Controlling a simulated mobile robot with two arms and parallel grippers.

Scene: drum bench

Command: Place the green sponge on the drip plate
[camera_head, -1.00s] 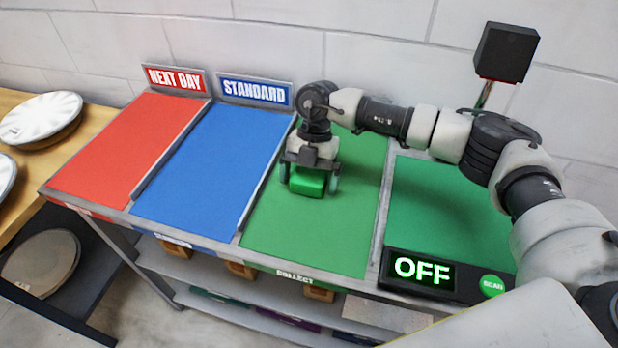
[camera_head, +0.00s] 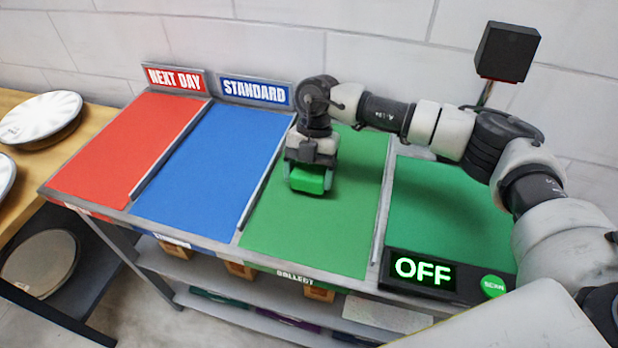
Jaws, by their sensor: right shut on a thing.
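The green sponge (camera_head: 307,182) is a small bright green block over the green COLLECT lane (camera_head: 318,235), near that lane's left edge. My right gripper (camera_head: 310,178) points down from above and is shut on the sponge, with a finger at each side. I cannot tell whether the sponge touches the lane or hangs just above it. I cannot make out a thing that is clearly the drip plate. My left gripper is not in view.
Blue STANDARD (camera_head: 210,170) and red NEXT DAY (camera_head: 128,150) lanes lie to the left, split by raised dividers. A green scan pad (camera_head: 440,220) with an OFF display (camera_head: 422,271) is at right. A black box on a post (camera_head: 506,52) stands behind. Round drums (camera_head: 40,118) are far left.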

